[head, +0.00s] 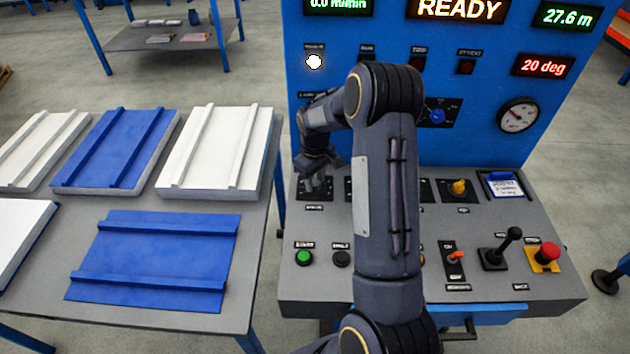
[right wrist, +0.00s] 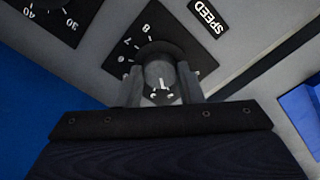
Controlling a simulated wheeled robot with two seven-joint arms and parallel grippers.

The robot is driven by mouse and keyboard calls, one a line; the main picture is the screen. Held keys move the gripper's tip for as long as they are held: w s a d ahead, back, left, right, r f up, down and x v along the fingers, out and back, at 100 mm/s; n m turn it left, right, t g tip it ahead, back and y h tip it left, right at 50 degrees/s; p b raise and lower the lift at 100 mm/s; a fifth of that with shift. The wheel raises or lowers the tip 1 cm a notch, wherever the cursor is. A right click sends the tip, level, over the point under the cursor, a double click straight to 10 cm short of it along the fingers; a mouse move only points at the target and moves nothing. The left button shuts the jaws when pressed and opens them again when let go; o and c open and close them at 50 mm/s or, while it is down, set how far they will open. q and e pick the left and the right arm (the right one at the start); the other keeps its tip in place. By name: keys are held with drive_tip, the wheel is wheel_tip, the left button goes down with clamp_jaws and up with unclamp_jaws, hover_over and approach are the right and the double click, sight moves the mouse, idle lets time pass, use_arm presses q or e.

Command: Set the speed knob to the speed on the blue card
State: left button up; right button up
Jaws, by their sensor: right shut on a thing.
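The speed knob (right wrist: 160,72) is a dark round knob on a black dial plate beside a SPEED label (right wrist: 207,15) in the right wrist view. My right gripper (right wrist: 161,84) is shut on it, one finger on each side. In the head view my right gripper (head: 316,184) is at the left end of the console's back row. The dial shows an 8 and a 7; other numbers are hidden, and I cannot read the knob's setting surely. The blue card (head: 504,185) lies in a holder at the console's right; its writing is too small to read. My left gripper is not in view.
The grey console (head: 540,215) holds a yellow knob (head: 457,188), a black lever (head: 503,245), a red button (head: 547,253) and a green button (head: 304,257). My right arm covers its middle. A table (head: 258,190) with blue and white panels stands left. Displays include READY (head: 460,9).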

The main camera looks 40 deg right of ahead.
sight(315, 183)
drive_tip(key=shift+n, duration=0.6)
drive_tip(key=o, duration=1)
drive_tip(key=shift+r+b, duration=0.3)
drive_tip(key=shift+r, duration=3.65)
